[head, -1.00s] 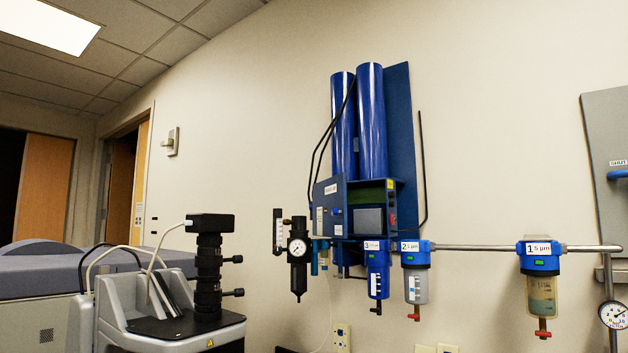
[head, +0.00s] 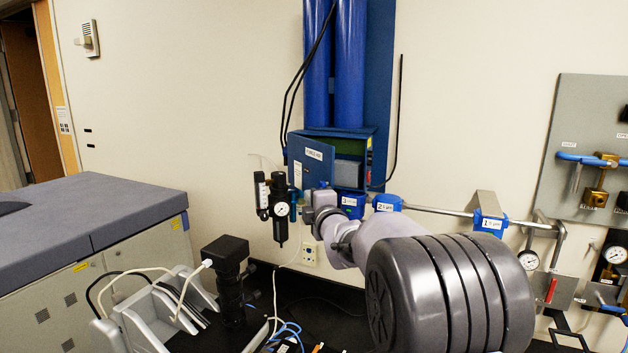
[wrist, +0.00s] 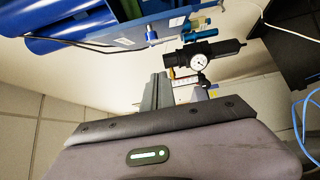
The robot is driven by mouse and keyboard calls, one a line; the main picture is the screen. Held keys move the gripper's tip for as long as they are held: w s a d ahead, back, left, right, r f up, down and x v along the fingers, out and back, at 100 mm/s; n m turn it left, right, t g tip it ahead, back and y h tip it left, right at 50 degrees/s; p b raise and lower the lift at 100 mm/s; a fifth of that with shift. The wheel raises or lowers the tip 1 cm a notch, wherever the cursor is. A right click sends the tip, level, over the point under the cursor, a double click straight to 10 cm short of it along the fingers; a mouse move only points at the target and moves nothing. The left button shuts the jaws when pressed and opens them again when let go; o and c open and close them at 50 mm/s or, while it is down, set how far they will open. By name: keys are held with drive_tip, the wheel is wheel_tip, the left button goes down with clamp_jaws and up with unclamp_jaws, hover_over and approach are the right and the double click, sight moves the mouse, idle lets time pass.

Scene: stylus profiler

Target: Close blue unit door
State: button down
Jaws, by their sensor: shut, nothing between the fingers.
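The blue unit (head: 371,133) hangs on the wall below two tall blue cylinders. Its door (head: 311,163), a blue panel with a white label, stands open at the left and shows a green and grey inside. My arm reaches up from the lower right, with its wrist end just below the door. In the wrist view my gripper (wrist: 158,92) is shut and empty, pointing up past its dark mount. Blue panelling of the unit (wrist: 108,38) lies above the fingers there, apart from them. Fingertip contact with the door cannot be seen in the head view.
A black regulator with a gauge (head: 280,210) hangs left of my wrist and shows close by the fingers in the wrist view (wrist: 200,62). Blue-topped filters (head: 388,203) line a pipe to the right. A black microscope (head: 228,275) stands at lower left.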

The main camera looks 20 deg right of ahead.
drive_tip(key=w+d+p, duration=0.4)
drive_tip(key=w, duration=0.1)
drive_tip(key=shift+w, duration=0.1)
drive_tip(key=shift+d, duration=0.15)
